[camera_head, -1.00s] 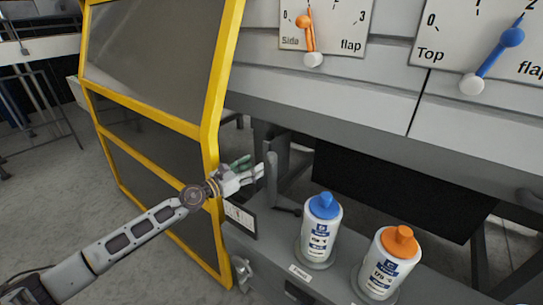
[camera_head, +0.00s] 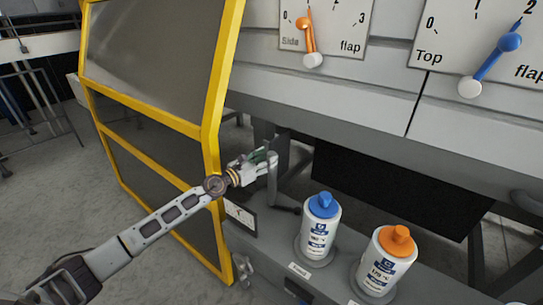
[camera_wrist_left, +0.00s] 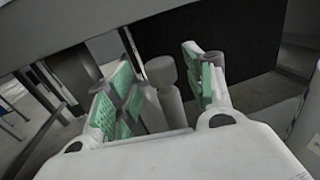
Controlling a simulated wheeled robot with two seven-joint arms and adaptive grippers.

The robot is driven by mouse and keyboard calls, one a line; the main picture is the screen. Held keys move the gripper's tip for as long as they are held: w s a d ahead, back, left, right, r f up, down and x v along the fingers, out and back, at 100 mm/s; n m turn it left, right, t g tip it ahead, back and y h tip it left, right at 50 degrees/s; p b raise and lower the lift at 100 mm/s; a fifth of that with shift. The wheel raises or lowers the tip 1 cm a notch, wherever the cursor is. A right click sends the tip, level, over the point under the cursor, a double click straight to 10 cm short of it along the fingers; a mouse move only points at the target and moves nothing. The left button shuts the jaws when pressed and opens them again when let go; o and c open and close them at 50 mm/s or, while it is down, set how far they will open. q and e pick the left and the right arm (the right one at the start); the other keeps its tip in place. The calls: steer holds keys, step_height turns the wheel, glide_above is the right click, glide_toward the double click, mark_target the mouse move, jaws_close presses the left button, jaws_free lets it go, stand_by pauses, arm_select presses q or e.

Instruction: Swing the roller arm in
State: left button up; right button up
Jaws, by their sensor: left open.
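The roller arm appears to be the grey upright bar (camera_head: 272,184) beside the yellow-framed door, under the machine's edge. My left gripper (camera_head: 264,157) is at the top of this bar and covers part of it. In the left wrist view, a grey rounded post (camera_wrist_left: 167,88) stands between the green-padded fingers of my left gripper (camera_wrist_left: 160,92). The fingers are apart, one on each side of the post; I cannot tell whether either touches it. My right gripper is not in view.
A blue-capped bottle (camera_head: 320,229) and an orange-capped bottle (camera_head: 384,263) stand on the grey ledge right of the bar. A yellow-framed door (camera_head: 212,140) is close on the left. The machine's grey panel overhangs, with dark space (camera_head: 390,190) beneath.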

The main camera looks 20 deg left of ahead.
arm_select(q)
steer(key=shift+x, duration=1.55)
jaws_close()
